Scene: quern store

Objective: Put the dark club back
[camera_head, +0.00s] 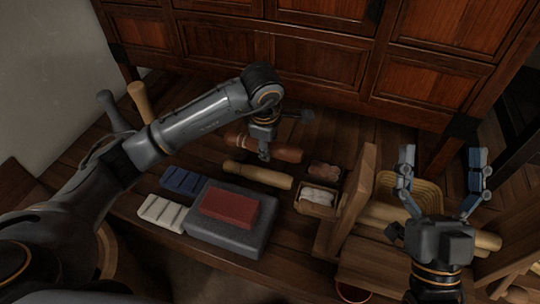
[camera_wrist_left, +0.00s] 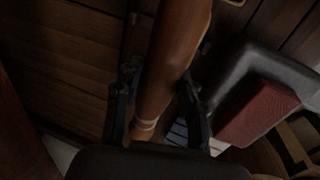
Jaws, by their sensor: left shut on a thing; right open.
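The dark club (camera_head: 287,153) is reddish-brown and lies roughly level over the floorboards in the head view. My left gripper (camera_head: 263,153) is shut around its middle from above, hiding part of it. In the left wrist view the club (camera_wrist_left: 178,45) runs between the two fingers of the left gripper (camera_wrist_left: 160,105), with pale rings near its narrow end. I cannot tell whether it touches the floor. A pale club (camera_head: 258,174) lies just in front of it. My right gripper (camera_head: 438,180) is open and empty, above a wooden crate.
A grey block (camera_head: 230,237) carries a red block (camera_head: 230,207). Blue (camera_head: 180,181) and white (camera_head: 162,213) bars lie left of it. A small box (camera_head: 316,205) holds pale pieces. Two upright handles, tan (camera_head: 140,99) and grey (camera_head: 107,103), stand left. A cabinet (camera_head: 310,58) closes the back.

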